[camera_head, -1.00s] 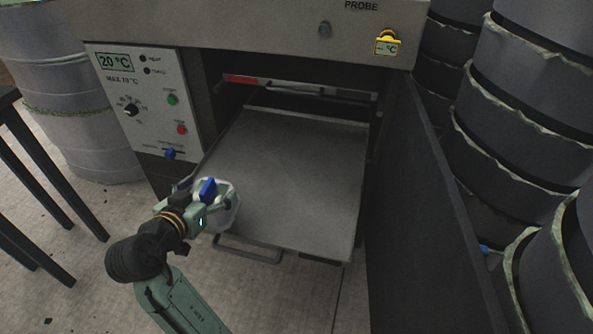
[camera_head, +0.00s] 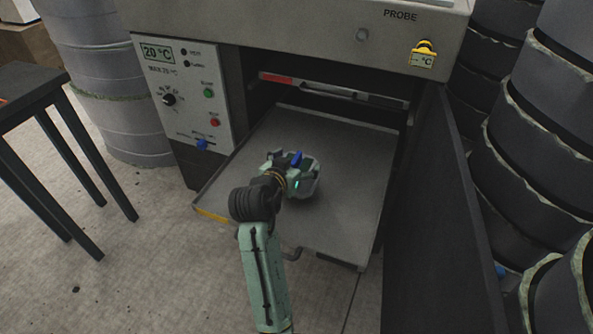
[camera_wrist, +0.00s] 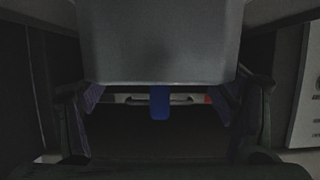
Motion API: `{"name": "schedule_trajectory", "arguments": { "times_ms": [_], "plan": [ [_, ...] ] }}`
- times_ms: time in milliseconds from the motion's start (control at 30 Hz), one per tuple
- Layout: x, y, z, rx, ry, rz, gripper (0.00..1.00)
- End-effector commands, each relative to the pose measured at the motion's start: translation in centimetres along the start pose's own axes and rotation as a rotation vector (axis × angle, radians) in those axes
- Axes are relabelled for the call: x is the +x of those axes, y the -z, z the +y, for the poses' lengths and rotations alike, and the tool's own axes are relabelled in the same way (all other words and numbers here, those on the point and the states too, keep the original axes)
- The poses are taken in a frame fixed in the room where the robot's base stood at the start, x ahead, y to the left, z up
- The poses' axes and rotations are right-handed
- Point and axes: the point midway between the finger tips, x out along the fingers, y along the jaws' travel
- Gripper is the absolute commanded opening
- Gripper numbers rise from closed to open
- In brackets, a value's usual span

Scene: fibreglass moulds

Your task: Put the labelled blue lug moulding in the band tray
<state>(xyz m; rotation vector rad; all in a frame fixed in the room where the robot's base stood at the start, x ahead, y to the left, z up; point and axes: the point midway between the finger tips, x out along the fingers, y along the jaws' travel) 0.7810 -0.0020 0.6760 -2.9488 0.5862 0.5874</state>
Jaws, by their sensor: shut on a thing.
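My gripper (camera_head: 297,178) is shut on a pale grey piece (camera_head: 313,180) with a blue lug (camera_head: 296,159) on top. The gripper hides much of the piece, and no label can be read on it. In the wrist view a grey body (camera_wrist: 160,45) fills the top centre, with the blue lug (camera_wrist: 160,102) below it, between the dark fingers. The held piece appears over a flat grey metal tray (camera_head: 345,205) drawn out of the cabinet. Whether it touches the tray cannot be told. No separate tray marked as a band tray can be identified.
The cabinet's control panel (camera_head: 182,95) is left of the tray, and its dark open door (camera_head: 432,210) is to the right. A bar with a red end (camera_head: 277,79) crosses the opening. Dark stacked moulds (camera_head: 525,130) stand right; a dark table (camera_head: 30,95) stands left.

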Motion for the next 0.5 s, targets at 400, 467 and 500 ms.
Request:
{"name": "schedule_trajectory", "arguments": {
  "times_ms": [400, 467, 500],
  "plan": [
    [1.4, -3.2, 0.1, 0.000, 0.001, 0.003, 0.45],
    [1.4, -3.1, 0.0, 0.000, 0.001, 0.003, 0.45],
    [1.4, -3.1, 0.0, 0.000, 0.001, 0.003, 0.45]
  ]
}}
